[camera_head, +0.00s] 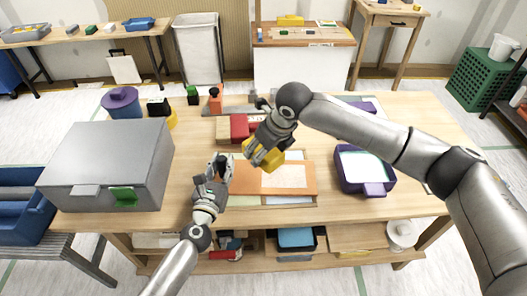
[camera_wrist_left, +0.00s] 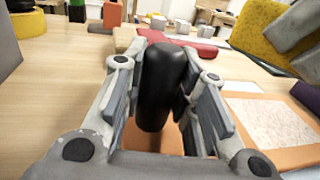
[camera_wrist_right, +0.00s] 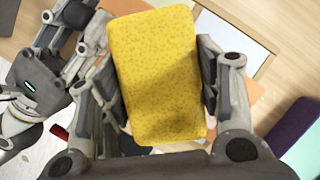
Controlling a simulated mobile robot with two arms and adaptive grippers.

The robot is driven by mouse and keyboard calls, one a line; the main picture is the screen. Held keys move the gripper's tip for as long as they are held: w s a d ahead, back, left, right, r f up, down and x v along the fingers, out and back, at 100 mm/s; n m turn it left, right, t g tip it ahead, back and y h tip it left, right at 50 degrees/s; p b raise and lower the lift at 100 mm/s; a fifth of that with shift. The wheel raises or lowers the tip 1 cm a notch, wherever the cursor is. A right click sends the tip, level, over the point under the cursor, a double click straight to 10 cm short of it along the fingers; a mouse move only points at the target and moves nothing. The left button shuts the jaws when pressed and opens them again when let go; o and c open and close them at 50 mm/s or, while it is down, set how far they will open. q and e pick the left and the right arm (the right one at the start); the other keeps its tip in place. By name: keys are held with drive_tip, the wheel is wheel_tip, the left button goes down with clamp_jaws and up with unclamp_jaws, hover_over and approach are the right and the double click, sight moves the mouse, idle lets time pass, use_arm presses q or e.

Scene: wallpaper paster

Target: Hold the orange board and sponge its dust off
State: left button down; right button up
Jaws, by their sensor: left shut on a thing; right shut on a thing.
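The orange board (camera_head: 248,183) lies on the table with a pale, speckled, dusty-looking patch (camera_wrist_left: 275,122) on it. My left gripper (camera_head: 221,165) is shut on the board's upright black handle (camera_wrist_left: 161,85) at the board's left end. My right gripper (camera_head: 262,152) is shut on a yellow sponge (camera_wrist_right: 155,75). The sponge is above the board, near its far edge, and appears apart from it. It also shows at the upper right of the left wrist view (camera_wrist_left: 268,38). The right arm hides part of the scene behind the board in the head view.
A grey box (camera_head: 105,160) with a green latch stands left on the table. A purple tray (camera_head: 375,188) with a pale inside lies right of the board. A red block (camera_head: 239,127) and small items stand behind it. Bare table (camera_head: 425,130) shows at the right.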

sight(261, 174)
use_arm(q)
drive_tip(key=shift+s+f, duration=0.1)
drive_tip(key=shift+f, duration=0.25)
use_arm(e)
wheel_tip(261, 174, down, 8)
drive_tip(key=shift+s+r, duration=0.1)
drive_tip(key=shift+r, duration=0.1)
drive_tip(key=d, duration=1.2)
drive_tip(key=shift+s+d+f, duration=0.1)
drive_tip(key=shift+s+f, duration=0.15)
drive_tip(key=shift+s, duration=0.1)
drive_tip(key=a, duration=1.1)
drive_tip(key=shift+w+a, duration=0.35)
drive_tip(key=shift+a, duration=0.05)
use_arm(q)
drive_tip(key=shift+r, duration=0.1)
use_arm(e)
drive_tip(key=shift+w+a+r, duration=0.1)
drive_tip(key=shift+a+r, duration=0.15)
drive_tip(key=shift+r, duration=0.05)
wheel_tip(261, 174, up, 8)
drive_tip(key=shift+f, duration=0.15)
drive_tip(key=o, duration=0.5)
drive_tip(key=shift+d, duration=0.1)
drive_tip(key=c, duration=0.5)
